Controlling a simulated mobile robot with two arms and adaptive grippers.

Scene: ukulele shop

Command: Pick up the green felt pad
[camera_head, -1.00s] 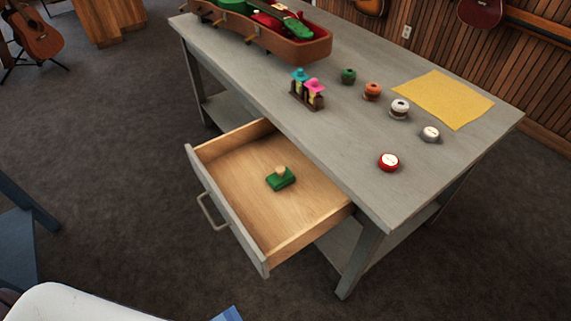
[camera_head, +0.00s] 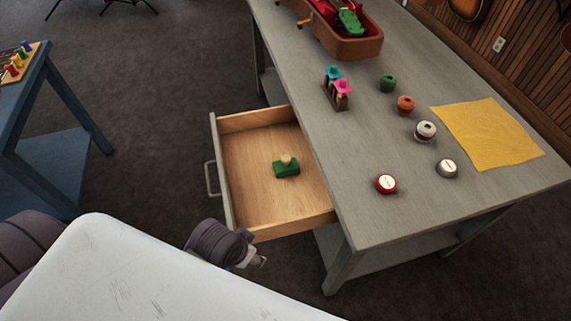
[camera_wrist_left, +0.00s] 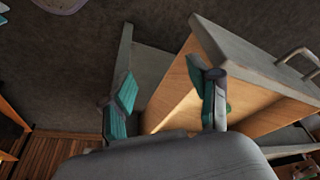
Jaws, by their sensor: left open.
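The green felt pad (camera_head: 286,169) has a small light wooden knob on top. It lies flat in the open drawer (camera_head: 248,208), near the middle of the drawer floor. My left gripper (camera_head: 257,261) is just outside the drawer's near front corner, apart from the pad. In the left wrist view the two teal-padded fingers of the left gripper (camera_wrist_left: 165,102) are spread with nothing between them. The drawer (camera_wrist_left: 255,65) shows there behind the right finger. My right gripper is not in view.
The drawer hangs out of a grey table (camera_head: 385,225). On the table are a yellow cloth (camera_head: 487,133), several small round tins, a peg holder (camera_head: 337,93) and a ukulele case (camera_head: 350,40). A blue table (camera_head: 45,110) stands at left. Open floor lies between.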

